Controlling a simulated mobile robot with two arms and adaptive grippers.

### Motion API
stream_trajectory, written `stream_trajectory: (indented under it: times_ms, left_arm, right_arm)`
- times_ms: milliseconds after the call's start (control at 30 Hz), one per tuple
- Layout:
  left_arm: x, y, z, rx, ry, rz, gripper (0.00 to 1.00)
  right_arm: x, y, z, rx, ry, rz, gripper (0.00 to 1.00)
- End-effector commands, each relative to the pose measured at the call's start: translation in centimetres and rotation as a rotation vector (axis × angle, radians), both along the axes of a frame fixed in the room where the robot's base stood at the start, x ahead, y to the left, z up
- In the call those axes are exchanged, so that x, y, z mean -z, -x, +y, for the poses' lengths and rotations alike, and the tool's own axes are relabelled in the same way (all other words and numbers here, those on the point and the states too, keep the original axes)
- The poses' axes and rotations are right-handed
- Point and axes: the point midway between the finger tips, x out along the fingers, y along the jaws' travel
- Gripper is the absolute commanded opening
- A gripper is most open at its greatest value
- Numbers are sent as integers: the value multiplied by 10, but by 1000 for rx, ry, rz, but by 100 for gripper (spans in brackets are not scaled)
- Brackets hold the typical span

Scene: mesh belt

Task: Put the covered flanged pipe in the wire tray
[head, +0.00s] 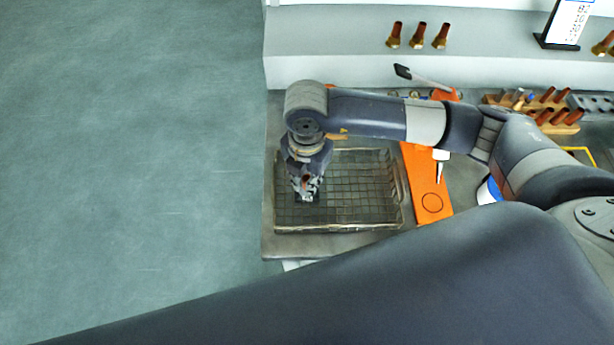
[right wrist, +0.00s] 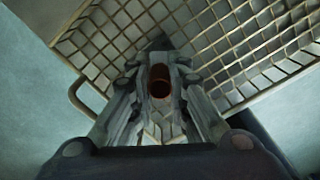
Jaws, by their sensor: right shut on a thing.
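My right gripper (head: 306,194) is over the left part of the wire tray (head: 360,228), pointing down. It is shut on the covered flanged pipe (right wrist: 160,82), whose round reddish-brown top shows between the fingers in the right wrist view. In the head view only a small brown bit of the pipe (head: 305,182) shows; the fingers hide the rest. The pipe appears low and close to the mesh, but I cannot tell whether it touches. The tray's grid and a side handle also show in the right wrist view. My left gripper is not in view.
A wooden rack (head: 545,112) with several brown-capped pipes stands at the back right. More such pipes (head: 419,36) stand on the back ledge. Open floor lies left of the bench.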

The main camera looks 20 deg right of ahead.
Motion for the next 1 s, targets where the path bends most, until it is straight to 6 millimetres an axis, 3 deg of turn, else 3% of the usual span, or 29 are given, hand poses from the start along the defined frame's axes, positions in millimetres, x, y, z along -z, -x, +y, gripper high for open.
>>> stream_trajectory:
  times_ms: [33, 67, 100, 167, 600, 1000]
  left_arm:
    - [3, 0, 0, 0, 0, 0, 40]
    - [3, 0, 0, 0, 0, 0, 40]
    - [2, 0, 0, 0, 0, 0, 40]
    - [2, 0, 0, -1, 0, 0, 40]
    - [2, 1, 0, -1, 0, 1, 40]
    - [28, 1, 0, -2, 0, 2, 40]
  right_arm:
    - [3, 0, 0, 0, -1, -1, 0]
    - [3, 0, 0, 0, 0, 0, 18]
    - [2, 0, 0, 0, 0, 0, 27]
    - [2, 0, 0, 0, 0, 0, 36]
    - [-5, -1, 0, 0, -1, -3, 36]
    - [-86, -1, 1, -1, -2, -6, 36]
